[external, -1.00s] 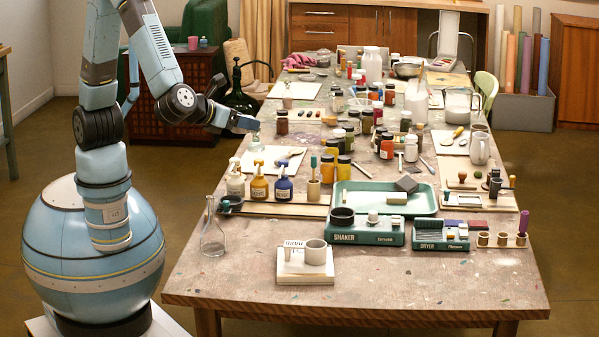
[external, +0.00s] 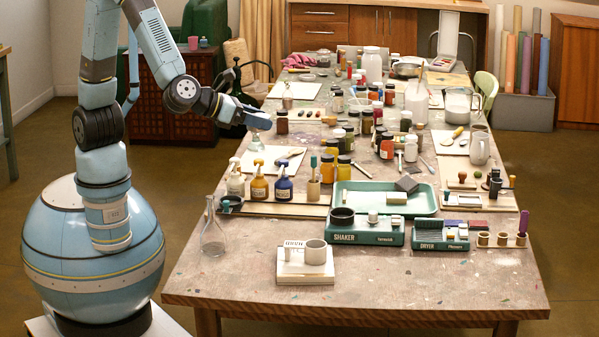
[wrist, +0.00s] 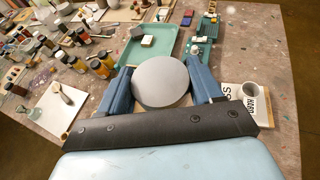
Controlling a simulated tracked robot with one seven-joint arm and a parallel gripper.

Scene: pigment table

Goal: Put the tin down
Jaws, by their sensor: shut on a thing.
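My gripper (wrist: 160,76) is shut on a tin (wrist: 160,84), seen in the wrist view as a plain grey disc between the two blue fingers. The disc hides what lies directly below it. In the external view my gripper (external: 262,121) is above the table's left side, behind the pump bottles. I cannot clearly make out the tin in that view.
Pump bottles (external: 259,184) stand at the table's left side, with a green tray (external: 425,205) to their right. A glass flask (external: 213,236), a scale (external: 305,266) and a shaker (external: 365,232) are nearer the front. The front right tabletop (external: 440,285) is clear.

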